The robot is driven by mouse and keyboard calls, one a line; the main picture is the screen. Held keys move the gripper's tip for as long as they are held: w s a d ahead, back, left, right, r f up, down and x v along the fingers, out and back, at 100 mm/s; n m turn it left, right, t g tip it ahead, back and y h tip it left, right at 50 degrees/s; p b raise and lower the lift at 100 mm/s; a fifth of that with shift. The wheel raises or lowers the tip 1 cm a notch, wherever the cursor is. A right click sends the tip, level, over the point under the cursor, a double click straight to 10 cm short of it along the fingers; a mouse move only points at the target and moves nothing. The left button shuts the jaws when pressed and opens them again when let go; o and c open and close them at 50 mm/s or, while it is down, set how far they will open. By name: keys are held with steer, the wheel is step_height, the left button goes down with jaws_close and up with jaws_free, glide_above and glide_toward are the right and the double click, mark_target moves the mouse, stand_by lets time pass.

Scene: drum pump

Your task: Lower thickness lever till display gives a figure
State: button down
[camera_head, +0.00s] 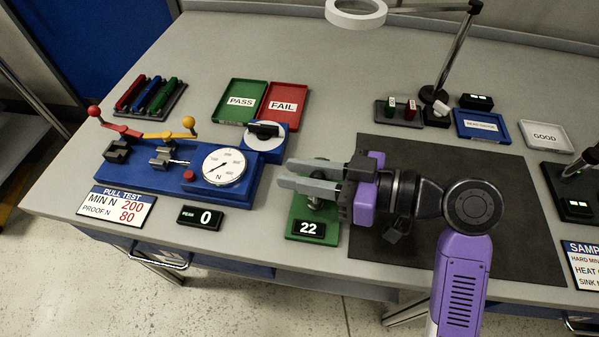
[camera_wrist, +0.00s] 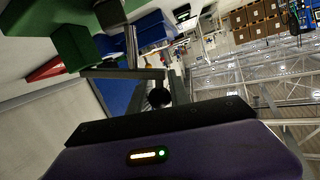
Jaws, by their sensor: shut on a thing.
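The thickness gauge has a green base (camera_head: 299,210) on the table, with a small display (camera_head: 312,228) at its front reading 22. My gripper (camera_head: 300,176) comes in from the right, over the gauge, its grey fingers pointing left. It hides most of the gauge's upper part and the lever in the head view. In the wrist view a round black knob (camera_wrist: 160,97), apparently the end of the thickness lever, sits at my gripper (camera_wrist: 155,82). The gripper is shut on the lever. The gauge's green body (camera_wrist: 85,47) and metal post (camera_wrist: 131,45) show beyond it.
A blue pull tester (camera_head: 180,180) with a dial stands left of the gauge, its display (camera_head: 201,218) reading 0. Green PASS (camera_head: 231,115) and red FAIL (camera_head: 274,115) trays lie behind. A dark mat (camera_head: 490,215) lies right, and a lamp arm (camera_head: 455,55) rises at the back.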

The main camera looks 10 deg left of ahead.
steer(key=c, duration=1.2)
jaws_free()
steer(key=shift+d, duration=0.15)
steer(key=v, duration=0.7)
steer(key=shift+d+b, duration=0.3)
